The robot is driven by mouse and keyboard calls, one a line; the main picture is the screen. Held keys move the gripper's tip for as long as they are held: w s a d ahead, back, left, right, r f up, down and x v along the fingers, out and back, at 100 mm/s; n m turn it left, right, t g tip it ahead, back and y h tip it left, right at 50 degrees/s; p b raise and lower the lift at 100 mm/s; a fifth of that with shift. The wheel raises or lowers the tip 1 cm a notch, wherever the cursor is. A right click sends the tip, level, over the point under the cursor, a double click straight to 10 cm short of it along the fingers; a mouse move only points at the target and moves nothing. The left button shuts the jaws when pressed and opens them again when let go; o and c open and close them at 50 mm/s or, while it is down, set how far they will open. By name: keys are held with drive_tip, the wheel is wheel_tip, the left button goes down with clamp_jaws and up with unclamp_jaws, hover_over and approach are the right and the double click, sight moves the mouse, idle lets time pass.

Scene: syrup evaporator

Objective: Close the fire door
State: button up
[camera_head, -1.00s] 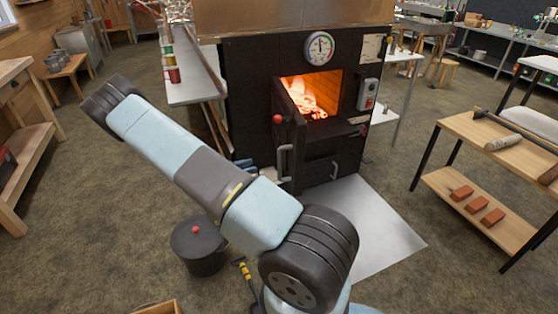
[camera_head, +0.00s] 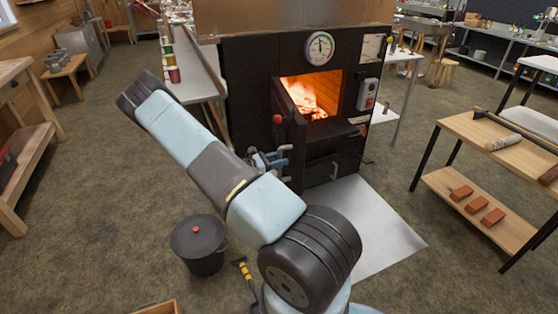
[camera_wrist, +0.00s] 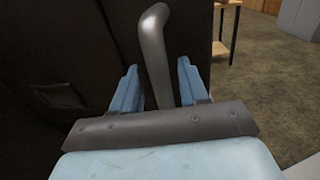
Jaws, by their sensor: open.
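The black fire door (camera_head: 291,125) of the evaporator stands ajar, swung out at the left of the firebox opening (camera_head: 313,95), where flames show. A red knob (camera_head: 277,119) and a grey bar handle (camera_head: 284,159) are on it. My gripper (camera_head: 264,158) is at the door handle, partly hidden behind my arm in the head view. In the wrist view the handle (camera_wrist: 155,55) rises between the two blue fingers of my open gripper (camera_wrist: 157,88). The fingers stand on either side of it; I cannot tell whether either one touches it.
The evaporator has a dial gauge (camera_head: 320,48) and a switch box (camera_head: 367,94). A lidded black bucket (camera_head: 199,245) stands on the floor to the left. A metal floor sheet (camera_head: 370,225) lies in front. A wooden table (camera_head: 490,146) stands to the right.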

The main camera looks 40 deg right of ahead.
drive_tip(key=shift+d, duration=0.25)
drive_tip(key=shift+c, duration=0.4)
clamp_jaws()
drive_tip(key=shift+a, duration=0.1)
